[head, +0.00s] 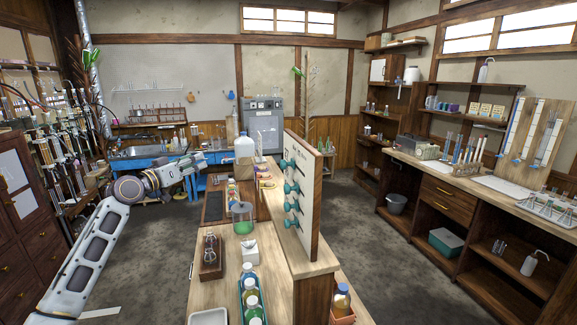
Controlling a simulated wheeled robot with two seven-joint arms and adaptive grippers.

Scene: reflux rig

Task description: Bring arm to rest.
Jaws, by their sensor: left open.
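My left arm comes in from the lower left. My left gripper (200,163) is open and empty, held in the air left of the wooden bench (210,290). It overlaps the far blue sink stand in the picture and appears apart from it. My right gripper is not in view.
On the bench stand an upright board (303,195) with teal knobs, a beaker of green liquid (242,222), a white-capped bottle (244,145) and a rack of bottles (250,300). Crowded glassware (75,130) fills the left. Grey floor (390,255) is clear to the right.

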